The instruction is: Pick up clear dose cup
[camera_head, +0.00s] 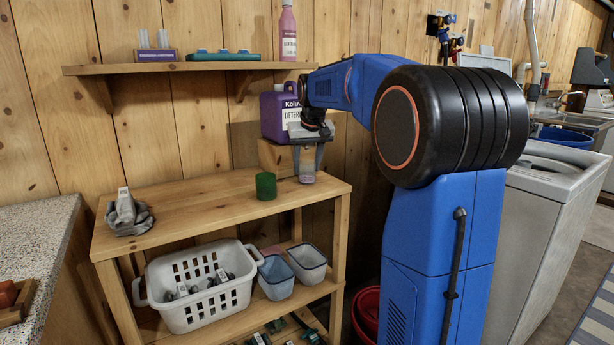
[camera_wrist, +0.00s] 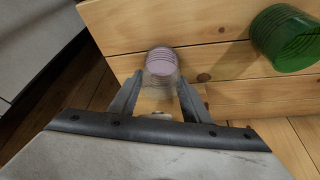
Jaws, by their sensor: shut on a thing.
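The clear dose cup (camera_head: 306,179) is at the right end of the wooden shelf unit's top, with a pinkish-purple lower part. In the wrist view the clear dose cup (camera_wrist: 161,66) sits between the fingertips, see-through with ridged rings. My gripper (camera_head: 307,174) points down and is shut on the cup; its fingers also show in the wrist view (camera_wrist: 157,92). I cannot tell whether the cup's base touches the wood. A green cup (camera_head: 266,186) stands to the left, apart from my gripper.
A purple detergent jug (camera_head: 277,115) stands behind on a wooden block (camera_head: 272,155). A grey cloth with a pale object (camera_head: 127,212) lies at the top's left end. A white basket (camera_head: 198,288) and two bins (camera_head: 276,279) fill the lower shelf. The top's middle is clear.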

